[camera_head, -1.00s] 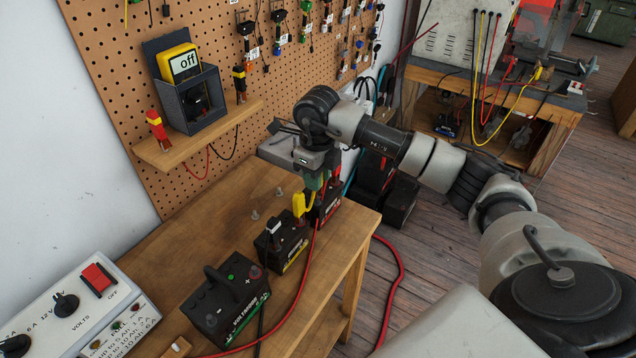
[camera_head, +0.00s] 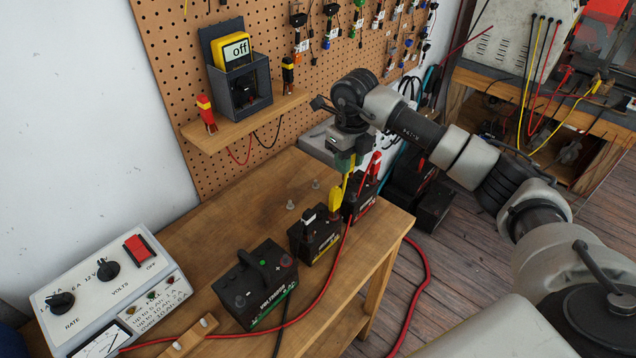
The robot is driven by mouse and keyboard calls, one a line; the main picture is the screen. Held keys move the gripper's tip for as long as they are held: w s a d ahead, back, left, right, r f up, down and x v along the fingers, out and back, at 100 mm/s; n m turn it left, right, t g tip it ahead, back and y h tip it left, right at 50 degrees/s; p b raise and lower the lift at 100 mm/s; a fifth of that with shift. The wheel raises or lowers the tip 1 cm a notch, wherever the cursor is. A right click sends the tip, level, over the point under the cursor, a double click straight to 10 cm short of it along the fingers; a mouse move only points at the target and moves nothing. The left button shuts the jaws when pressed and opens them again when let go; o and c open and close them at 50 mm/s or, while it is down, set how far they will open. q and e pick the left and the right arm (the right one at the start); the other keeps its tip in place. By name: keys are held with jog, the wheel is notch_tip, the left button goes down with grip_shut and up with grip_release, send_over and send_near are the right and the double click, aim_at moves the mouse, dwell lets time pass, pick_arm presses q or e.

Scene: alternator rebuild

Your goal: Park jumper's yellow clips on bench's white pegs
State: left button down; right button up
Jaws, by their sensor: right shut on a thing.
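My right gripper (camera_head: 345,163) points down over the back of the wooden bench (camera_head: 240,217). It is shut on a slim yellow piece (camera_head: 347,184), apparently a yellow clip, partly hidden by the fingers. A wider yellow clip (camera_head: 336,199) stands just below, at the yellow-labelled battery (camera_head: 316,240); I cannot tell whether the two yellow parts touch. My left gripper is not in view.
A red clip (camera_head: 374,166) stands at the red-labelled battery (camera_head: 360,205). A green-labelled battery (camera_head: 258,287) and a charger box (camera_head: 110,290) stand nearer. A shelf (camera_head: 245,118) holds a meter (camera_head: 232,52). A red cable (camera_head: 318,297) crosses the bench front.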

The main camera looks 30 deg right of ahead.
jog(key=w+a+m+b, duration=0.2)
jog(key=w+m+b, duration=0.1)
jog(key=w+m, duration=0.85)
jog(key=shift+n, duration=0.75)
jog(key=f+b, duration=0.1)
jog(key=f, duration=0.2)
jog(key=f+b, duration=0.2)
jog(key=f, duration=0.1)
jog(key=w+f+b, duration=0.1)
jog(key=f, duration=0.2)
jog(key=shift+a+f+b, duration=0.1)
jog(key=shift+f+b, duration=0.3)
jog(key=shift+f+b, duration=0.75)
jog(key=shift+f, duration=0.4)
jog(key=o, duration=0.8)
jog(key=shift+r, duration=0.1)
